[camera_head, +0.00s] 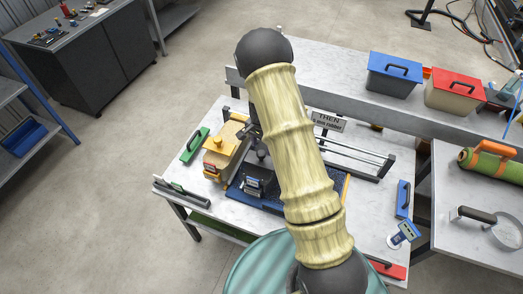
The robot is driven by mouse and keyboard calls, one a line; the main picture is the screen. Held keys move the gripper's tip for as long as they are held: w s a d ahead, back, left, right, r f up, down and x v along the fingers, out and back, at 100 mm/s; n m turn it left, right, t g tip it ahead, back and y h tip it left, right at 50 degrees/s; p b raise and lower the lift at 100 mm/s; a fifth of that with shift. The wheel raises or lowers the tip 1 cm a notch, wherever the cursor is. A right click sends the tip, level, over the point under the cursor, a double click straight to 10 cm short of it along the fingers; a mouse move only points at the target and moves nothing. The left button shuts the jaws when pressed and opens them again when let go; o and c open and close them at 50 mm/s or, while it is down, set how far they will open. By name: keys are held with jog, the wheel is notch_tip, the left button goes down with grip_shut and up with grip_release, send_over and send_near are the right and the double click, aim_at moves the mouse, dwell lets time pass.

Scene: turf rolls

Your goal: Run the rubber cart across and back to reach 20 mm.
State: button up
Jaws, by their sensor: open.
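A worktable (222,212) holds an orange-yellow block-like unit (222,152) at left centre. Right of it lies a dark blue bed (237,189) with a small dark block-like piece (255,186) on it. I cannot tell whether this piece is the rubber cart. Two pale rails (355,152) run to the right, into a dark end block (386,166). A grey sign (328,121) reads "THEN" above smaller, hard-to-read words. My gripper (258,153) shows only as a dark part at my arm's left edge, above the bed; my arm hides the rest and the middle of the rails.
A green-handled tool (194,145) and a long dark bar (182,193) lie left. A blue-handled tool (403,199), a blue gauge (404,235) and a red piece (388,268) lie right. Blue (393,75) and red-lidded (453,92) bins stand behind. A green roll (493,165) lies far right.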

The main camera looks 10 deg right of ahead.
aim_at(262, 152)
jog(key=shift+f+p, duration=0.75)
jog(key=shift+f, duration=1.8)
grip_shut()
